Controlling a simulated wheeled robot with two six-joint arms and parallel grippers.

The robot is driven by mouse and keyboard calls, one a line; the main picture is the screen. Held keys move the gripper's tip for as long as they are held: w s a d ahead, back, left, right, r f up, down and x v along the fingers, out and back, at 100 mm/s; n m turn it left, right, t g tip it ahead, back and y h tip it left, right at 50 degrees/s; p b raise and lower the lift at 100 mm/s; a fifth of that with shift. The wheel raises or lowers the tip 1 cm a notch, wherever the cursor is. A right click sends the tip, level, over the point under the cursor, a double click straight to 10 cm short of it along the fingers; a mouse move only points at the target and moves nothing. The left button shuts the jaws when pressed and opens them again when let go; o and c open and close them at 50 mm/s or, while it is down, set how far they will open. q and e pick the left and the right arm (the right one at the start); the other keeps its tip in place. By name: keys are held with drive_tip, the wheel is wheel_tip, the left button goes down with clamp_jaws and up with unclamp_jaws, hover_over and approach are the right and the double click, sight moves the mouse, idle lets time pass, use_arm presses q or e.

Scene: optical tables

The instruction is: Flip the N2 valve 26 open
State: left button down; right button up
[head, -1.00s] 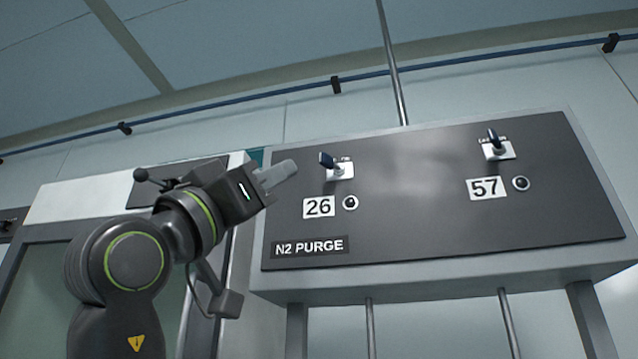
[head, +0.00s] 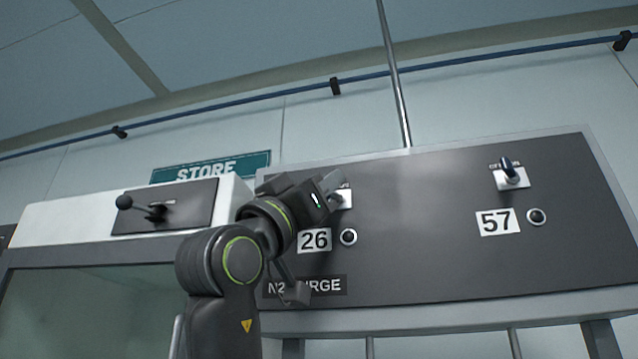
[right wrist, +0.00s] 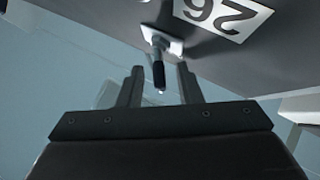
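The N2 PURGE panel (head: 420,250) carries valve 26, marked by a white 26 label (head: 314,240). In the head view my right gripper (head: 336,182) covers most of valve 26, and only part of its white plate (head: 346,199) shows. In the right wrist view the dark valve lever (right wrist: 158,72) sticks out from its white plate toward the space between the two fingers of my right gripper (right wrist: 160,88). The fingers are apart, one on each side of the lever's tip; I cannot tell whether they touch it. My left gripper is not in view.
Valve 57 (head: 511,172) with its 57 label (head: 497,222) is on the right of the same panel. A round indicator (head: 348,237) sits beside the 26 label. At left, a cabinet has a black lever (head: 145,207) under a STORE sign (head: 210,168).

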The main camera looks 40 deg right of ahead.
drive_tip(key=shift+a, duration=0.15)
drive_tip(key=shift+c, duration=1.2)
clamp_jaws()
drive_tip(key=shift+t, duration=0.5)
drive_tip(key=s+n+t+y+b, duration=0.1)
drive_tip(key=n+t+y+b, duration=0.2)
drive_tip(key=t, duration=0.3)
drive_tip(key=d+n+t+y+b, duration=0.1)
drive_tip(key=n+t+y+b, duration=0.3)
drive_tip(key=t+y, duration=0.2)
drive_tip(key=s+d+n+t+y+b, duration=0.1)
drive_tip(key=n+t+y+b, duration=0.2)
drive_tip(key=t+y, duration=0.2)
drive_tip(key=shift+s+d+f+t, duration=0.1)
drive_tip(key=shift+s+t, duration=0.25)
drive_tip(key=shift+t, duration=0.35)
drive_tip(key=shift+s+d+n+t+y+b, duration=0.15)
drive_tip(key=shift+n+t+y+b, duration=0.7)
drive_tip(key=shift+y, duration=0.85)
drive_tip(key=shift+n, duration=0.25)
